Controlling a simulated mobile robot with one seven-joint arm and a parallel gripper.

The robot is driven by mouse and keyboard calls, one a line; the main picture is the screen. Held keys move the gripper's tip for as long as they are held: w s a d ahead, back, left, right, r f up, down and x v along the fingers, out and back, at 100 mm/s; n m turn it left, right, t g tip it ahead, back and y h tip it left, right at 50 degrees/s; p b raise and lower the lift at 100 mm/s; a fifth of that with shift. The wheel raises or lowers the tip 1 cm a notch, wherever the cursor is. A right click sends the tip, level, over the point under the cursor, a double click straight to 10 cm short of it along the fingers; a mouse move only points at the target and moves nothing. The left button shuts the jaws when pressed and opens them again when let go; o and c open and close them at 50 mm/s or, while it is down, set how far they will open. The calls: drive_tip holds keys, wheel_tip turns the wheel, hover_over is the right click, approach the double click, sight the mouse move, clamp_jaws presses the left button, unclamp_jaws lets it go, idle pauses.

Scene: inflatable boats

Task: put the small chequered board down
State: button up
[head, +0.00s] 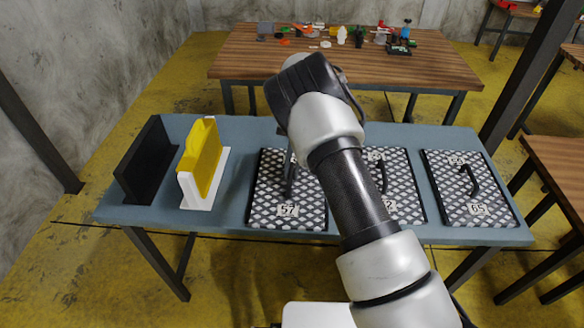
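Three black-and-white chequered boards with dark handles and number labels lie flat on the blue-grey table. The right board (446,178) is fully visible. They look similar in size, so I cannot tell which is the small one. My arm reaches up across the middle of the view. My gripper is hidden behind the arm, and I see no board held in it.
A black holder (146,160) and a white stand (198,203) with a yellow panel (202,155) stand on the left of the blue-grey table (232,232). A wooden table (240,62) with small items is behind. Another wooden table (558,170) and a dark post (528,75) are at right.

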drive_tip(key=o, duration=0.4)
drive_tip(key=shift+c, duration=0.2)
drive_tip(key=shift+r, duration=0.15)
